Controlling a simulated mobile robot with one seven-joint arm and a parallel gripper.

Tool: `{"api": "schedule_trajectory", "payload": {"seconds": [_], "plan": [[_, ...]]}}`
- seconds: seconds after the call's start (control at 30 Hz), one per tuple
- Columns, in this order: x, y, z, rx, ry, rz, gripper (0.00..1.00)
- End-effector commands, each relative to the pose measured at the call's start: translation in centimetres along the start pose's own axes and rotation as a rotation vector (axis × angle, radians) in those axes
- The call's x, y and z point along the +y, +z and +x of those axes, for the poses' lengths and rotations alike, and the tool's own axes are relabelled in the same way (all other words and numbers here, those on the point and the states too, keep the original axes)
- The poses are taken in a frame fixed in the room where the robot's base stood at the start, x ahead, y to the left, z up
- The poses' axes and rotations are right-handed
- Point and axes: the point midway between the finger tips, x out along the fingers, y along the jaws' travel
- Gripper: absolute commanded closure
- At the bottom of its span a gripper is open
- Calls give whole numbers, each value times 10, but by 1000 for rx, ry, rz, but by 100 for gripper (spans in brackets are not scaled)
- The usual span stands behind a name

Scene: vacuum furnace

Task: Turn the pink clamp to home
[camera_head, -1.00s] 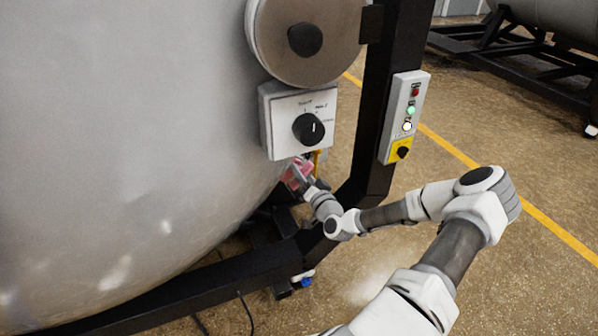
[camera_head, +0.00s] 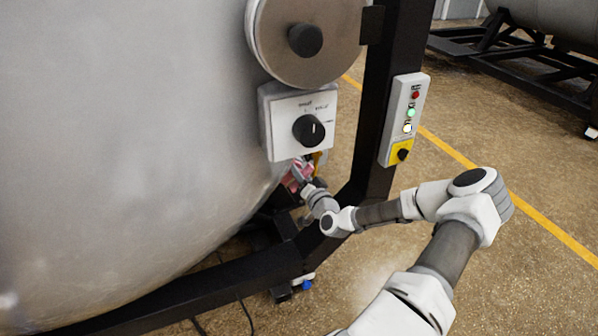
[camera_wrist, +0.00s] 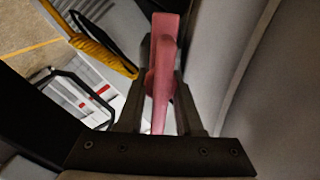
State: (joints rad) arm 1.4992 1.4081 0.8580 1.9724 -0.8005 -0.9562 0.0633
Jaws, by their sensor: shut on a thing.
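The pink clamp (camera_wrist: 164,65) stands between the two fingers of my gripper (camera_wrist: 160,95) in the wrist view, its long part running up and down the picture. My gripper is shut on it. In the head view the pink clamp (camera_head: 297,175) is a small patch below the white dial box, next to the grey vessel wall. My gripper covers part of it there, so the clamp's turn angle is hard to tell.
A white box with a black knob (camera_head: 308,130) is just above the clamp. A black frame post (camera_head: 375,130) carries a button panel (camera_head: 405,115) to the right. The vessel (camera_head: 130,130) fills the left. A yellow part (camera_wrist: 105,45) shows beside the clamp.

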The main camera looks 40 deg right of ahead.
Motion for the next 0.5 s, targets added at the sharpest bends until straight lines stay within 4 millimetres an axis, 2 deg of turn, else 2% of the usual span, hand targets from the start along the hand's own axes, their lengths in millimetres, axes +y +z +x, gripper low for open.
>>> {"api": "schedule_trajectory", "payload": {"seconds": [0.27,0.5], "plan": [[1,0,0,1,0,71,100],[3,0,0,2,0,242,100]]}}
